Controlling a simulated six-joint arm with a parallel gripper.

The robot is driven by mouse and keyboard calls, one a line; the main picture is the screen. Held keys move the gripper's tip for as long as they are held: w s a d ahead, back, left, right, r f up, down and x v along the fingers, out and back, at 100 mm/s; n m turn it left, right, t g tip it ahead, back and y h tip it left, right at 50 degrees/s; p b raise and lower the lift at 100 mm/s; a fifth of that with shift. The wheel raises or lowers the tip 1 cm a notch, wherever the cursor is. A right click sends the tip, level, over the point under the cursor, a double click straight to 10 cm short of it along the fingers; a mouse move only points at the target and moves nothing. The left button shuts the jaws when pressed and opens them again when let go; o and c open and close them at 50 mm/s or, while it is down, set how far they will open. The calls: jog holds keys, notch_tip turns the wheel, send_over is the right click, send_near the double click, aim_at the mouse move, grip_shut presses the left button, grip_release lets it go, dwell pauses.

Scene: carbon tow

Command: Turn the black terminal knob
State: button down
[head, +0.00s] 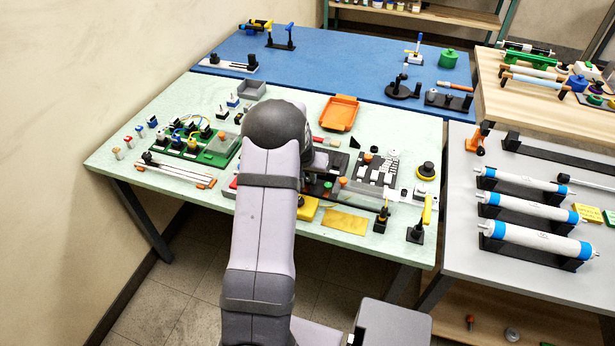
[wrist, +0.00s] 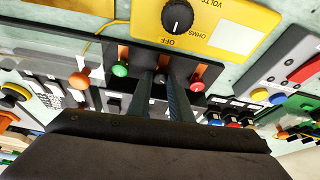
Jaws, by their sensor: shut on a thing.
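In the wrist view my gripper (wrist: 164,84) reaches to a dark terminal block (wrist: 140,58). Its two dark fingers are closed around the small black terminal knob (wrist: 160,76), which is mostly hidden between them. A green knob (wrist: 120,69) stands to its left and a red knob (wrist: 197,86) to its right on the same block. In the head view my arm covers most of the gripper and the knob.
A yellow meter (wrist: 220,32) with a black dial lies just beyond the block. An orange knob (wrist: 79,80) stands to the left. In the head view an orange tray (head: 340,113) and green circuit board (head: 219,151) lie on the crowded pale green table (head: 110,160).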

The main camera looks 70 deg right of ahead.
jog(key=shift+f+m+b, duration=0.15)
jog(key=shift+m+b, duration=0.15)
jog(key=shift+b, duration=0.4)
jog(key=b, duration=0.1)
jog(key=m+b, duration=0.1)
jog(key=b, duration=0.1)
jog(key=shift+w+f+m+g, duration=0.15)
jog(key=shift+m+g, duration=0.15)
jog(key=shift+g, duration=0.1)
jog(key=m+g+b, duration=0.1)
jog(key=m+b, duration=0.1)
jog(key=b, duration=0.2)
jog(key=shift+w, duration=0.15)
jog(key=m+b, duration=0.1)
jog(key=m, duration=0.1)
jog(key=m+g+b, duration=0.1)
jog(key=m, duration=0.1)
jog(key=shift+w+d+r+y, duration=0.1)
jog(key=shift+w+r+y, duration=0.1)
jog(key=shift+y, duration=0.2)
jog(key=shift+d+r+m+g+y, duration=0.1)
jog(key=shift+m+g+y, duration=0.25)
jog(key=shift+m, duration=0.65)
jog(key=shift+m+g+y, duration=0.25)
jog(key=shift+m+y, duration=0.1)
jog(key=shift+m, duration=0.65)
jog(key=c, duration=1.6)
grip_release()
